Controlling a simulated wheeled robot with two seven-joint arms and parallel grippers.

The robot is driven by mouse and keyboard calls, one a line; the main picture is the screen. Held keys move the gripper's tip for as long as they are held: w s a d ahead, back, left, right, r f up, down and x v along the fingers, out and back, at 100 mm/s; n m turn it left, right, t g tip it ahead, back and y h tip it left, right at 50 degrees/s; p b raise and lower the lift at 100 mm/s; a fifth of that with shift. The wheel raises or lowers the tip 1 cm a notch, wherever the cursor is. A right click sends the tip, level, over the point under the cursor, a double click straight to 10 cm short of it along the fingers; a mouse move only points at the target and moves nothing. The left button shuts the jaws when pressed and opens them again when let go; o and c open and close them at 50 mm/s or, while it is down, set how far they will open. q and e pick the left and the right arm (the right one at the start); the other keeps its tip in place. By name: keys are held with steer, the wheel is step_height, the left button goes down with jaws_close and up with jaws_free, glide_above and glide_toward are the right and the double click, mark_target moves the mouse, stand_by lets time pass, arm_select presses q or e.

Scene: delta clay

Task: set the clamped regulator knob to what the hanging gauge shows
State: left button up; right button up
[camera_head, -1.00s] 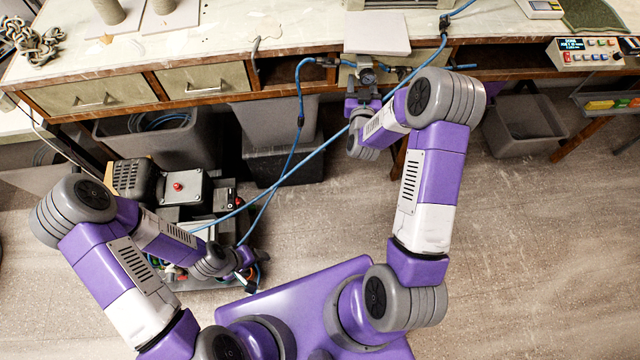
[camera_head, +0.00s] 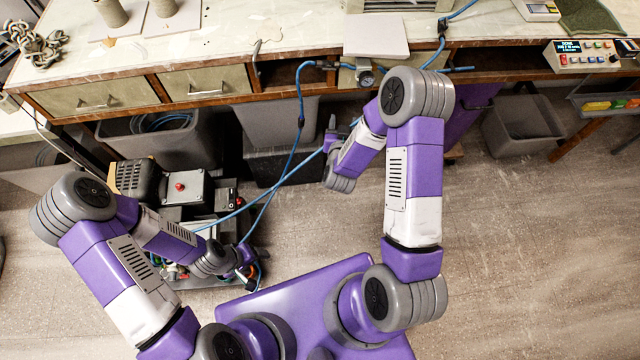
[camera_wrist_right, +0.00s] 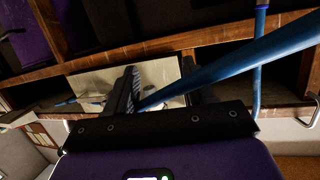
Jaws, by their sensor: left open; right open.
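A small round gauge (camera_head: 366,77) with a dark rim hangs at the bench's front edge, among blue hoses and fittings; its reading is too small to tell. I cannot make out the regulator knob clearly. My right gripper (camera_head: 337,128) is open, below and left of the gauge, apart from it. In the right wrist view its dark fingers (camera_wrist_right: 160,90) stand apart, with a blue hose (camera_wrist_right: 235,70) crossing close by. My left gripper (camera_head: 253,266) is open beside the hose ends at the right side of the low equipment cart (camera_head: 185,215); its fingertips are hardly visible.
The bench (camera_head: 240,35) has drawers and an open shelf along its front. A blue hose (camera_head: 290,165) runs from the bench down to the cart. Grey bins (camera_head: 525,125) stand below. A button box (camera_head: 585,56) sits at the bench's right.

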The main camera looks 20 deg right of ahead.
steer(key=s+a+f+n+g+y, duration=0.2)
steer(key=s+a+f+g+y, duration=0.4)
steer(key=s+a+f, duration=0.4)
steer(key=shift+a+f+y+p, duration=0.4)
steer(key=shift+f+y, duration=0.3)
steer(key=shift+f, duration=0.95)
